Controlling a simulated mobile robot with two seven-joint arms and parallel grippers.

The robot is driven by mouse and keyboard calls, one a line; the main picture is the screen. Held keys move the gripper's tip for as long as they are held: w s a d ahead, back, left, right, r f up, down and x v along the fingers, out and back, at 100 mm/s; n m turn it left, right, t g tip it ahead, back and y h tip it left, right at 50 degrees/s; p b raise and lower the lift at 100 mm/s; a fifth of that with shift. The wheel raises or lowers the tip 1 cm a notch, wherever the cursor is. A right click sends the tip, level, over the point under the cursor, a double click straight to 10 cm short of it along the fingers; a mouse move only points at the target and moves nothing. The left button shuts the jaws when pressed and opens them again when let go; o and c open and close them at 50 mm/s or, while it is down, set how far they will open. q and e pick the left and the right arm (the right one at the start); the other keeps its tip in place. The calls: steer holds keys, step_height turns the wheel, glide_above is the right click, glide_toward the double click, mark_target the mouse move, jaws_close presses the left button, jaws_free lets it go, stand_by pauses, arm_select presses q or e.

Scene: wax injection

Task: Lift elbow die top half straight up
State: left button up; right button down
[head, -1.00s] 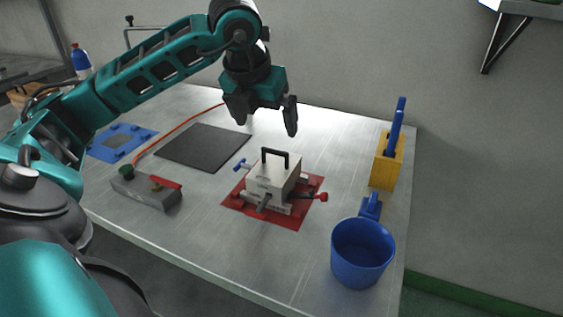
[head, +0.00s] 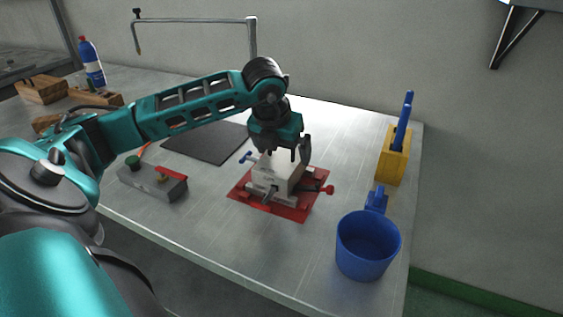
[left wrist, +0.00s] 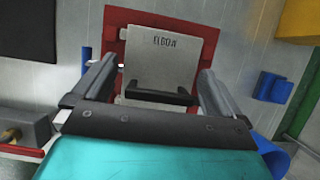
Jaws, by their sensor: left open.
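The elbow die's pale grey top half (head: 277,171) sits on its lower half (head: 284,198) in the red fixture (head: 290,211) on the table. In the left wrist view the top half (left wrist: 170,60) carries the word ELBOW and a black handle (left wrist: 160,94). My left gripper (head: 287,160) is above the die, pointing down. In the left wrist view its two fingers (left wrist: 155,88) are open, one on each side of the handle, with gaps between. The gripper hides the handle in the head view. My right gripper is not in view.
A blue cup (head: 367,246) stands at front right and a yellow holder (head: 393,158) with a blue-handled tool behind it. A grey control box (head: 153,182) lies left of the fixture. A dark mat (head: 205,139) lies behind. The table front is mostly clear.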

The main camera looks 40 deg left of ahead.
arm_select(q)
steer(key=shift+c, duration=0.2)
steer(key=c, duration=1.4)
steer(key=shift+r, duration=0.15)
steer(key=shift+r, duration=0.1)
